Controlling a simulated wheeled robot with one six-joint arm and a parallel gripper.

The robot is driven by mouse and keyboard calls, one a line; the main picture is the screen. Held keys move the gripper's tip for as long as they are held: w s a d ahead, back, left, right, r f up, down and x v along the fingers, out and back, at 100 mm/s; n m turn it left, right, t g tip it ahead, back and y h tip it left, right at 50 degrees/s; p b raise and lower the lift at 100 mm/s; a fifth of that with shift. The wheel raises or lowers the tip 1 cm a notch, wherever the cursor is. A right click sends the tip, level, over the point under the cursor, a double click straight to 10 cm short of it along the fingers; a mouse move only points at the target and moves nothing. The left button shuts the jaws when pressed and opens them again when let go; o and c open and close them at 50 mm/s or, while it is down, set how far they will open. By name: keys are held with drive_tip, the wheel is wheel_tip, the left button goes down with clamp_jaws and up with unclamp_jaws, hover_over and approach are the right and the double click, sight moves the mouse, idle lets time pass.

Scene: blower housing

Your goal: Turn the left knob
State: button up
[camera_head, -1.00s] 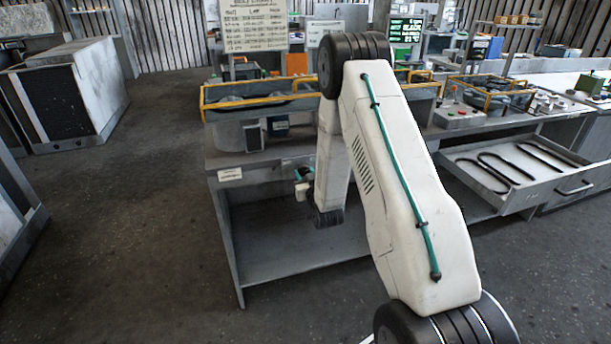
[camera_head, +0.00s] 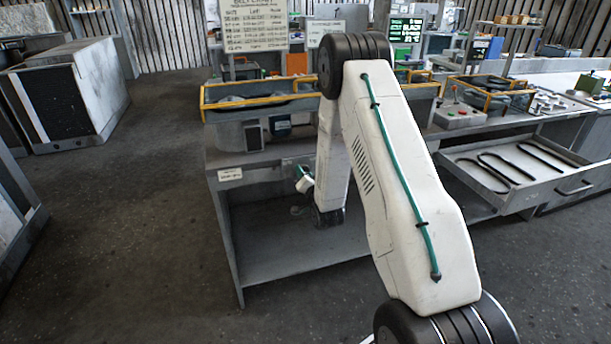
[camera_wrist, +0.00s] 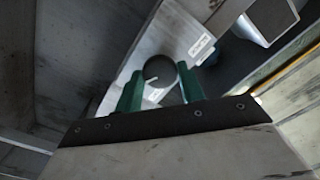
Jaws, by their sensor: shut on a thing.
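The knob (camera_wrist: 158,71) is dark and round with a short pale mark, on the grey front panel (camera_wrist: 176,28) in the wrist view. My gripper (camera_wrist: 159,73) has one green finger on each side of it and is shut on it. The pale mark points to the lower left in this view. In the head view my arm covers much of the bench front, and I cannot make out the knob or the fingertips there. A second knob is not visible.
A grey bench (camera_head: 235,183) holds a blower housing (camera_head: 228,137) under a yellow-edged frame. An open drawer (camera_head: 515,165) with black belts juts out at the right. A grey cabinet (camera_head: 75,95) stands at the left, with clear floor between.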

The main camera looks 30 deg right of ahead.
drive_tip(key=shift+m, duration=0.3)
drive_tip(key=o, duration=1)
drive_tip(key=shift+c, duration=0.2)
drive_tip(key=v, duration=0.8)
